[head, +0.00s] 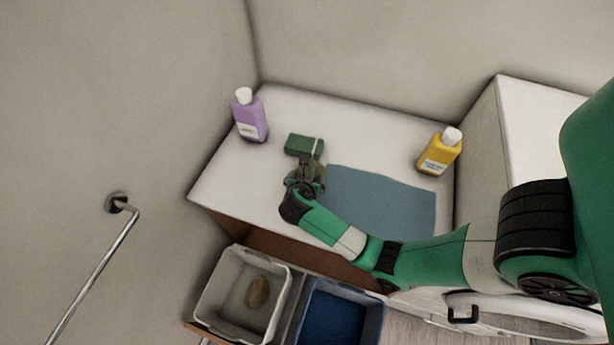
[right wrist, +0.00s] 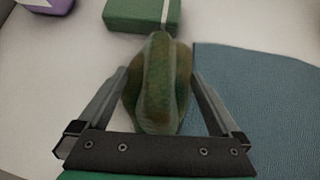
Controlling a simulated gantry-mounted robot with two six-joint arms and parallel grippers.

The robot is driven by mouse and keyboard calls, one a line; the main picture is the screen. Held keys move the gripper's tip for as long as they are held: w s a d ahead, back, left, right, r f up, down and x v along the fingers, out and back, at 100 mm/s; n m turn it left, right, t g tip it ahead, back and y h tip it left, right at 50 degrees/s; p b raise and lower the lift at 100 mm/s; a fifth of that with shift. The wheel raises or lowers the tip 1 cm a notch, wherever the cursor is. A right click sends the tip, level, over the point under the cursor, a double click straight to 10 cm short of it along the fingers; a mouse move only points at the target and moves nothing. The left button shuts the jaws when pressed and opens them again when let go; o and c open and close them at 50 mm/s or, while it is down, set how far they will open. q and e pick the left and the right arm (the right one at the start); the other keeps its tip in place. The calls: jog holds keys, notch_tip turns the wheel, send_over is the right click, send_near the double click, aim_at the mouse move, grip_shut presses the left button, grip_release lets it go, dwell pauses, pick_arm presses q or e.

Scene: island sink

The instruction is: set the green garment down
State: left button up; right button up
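The green garment (right wrist: 158,90) is a rumpled green-brown bundle between the two fingers of my right gripper (right wrist: 160,75) in the right wrist view. The fingers lie against its sides. In the head view, my right gripper (head: 307,182) is over the white counter at the left edge of the blue-grey mat, and the garment (head: 319,172) shows only partly beside it. I cannot tell whether the garment touches the counter. My left gripper is not in view.
A green block with a pale band (head: 304,145) lies just beyond the garment. A purple bottle (head: 250,118) stands left and a yellow bottle (head: 439,154) right. The blue-grey mat (head: 385,200) is bare. Below are a grey bin (head: 212,302) holding a brownish item and a blue bin (head: 338,318).

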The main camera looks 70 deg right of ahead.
jog(key=shift+r, duration=0.2)
jog(key=p+v, duration=0.2)
jog(key=v, duration=1)
jog(key=shift+p, duration=0.4)
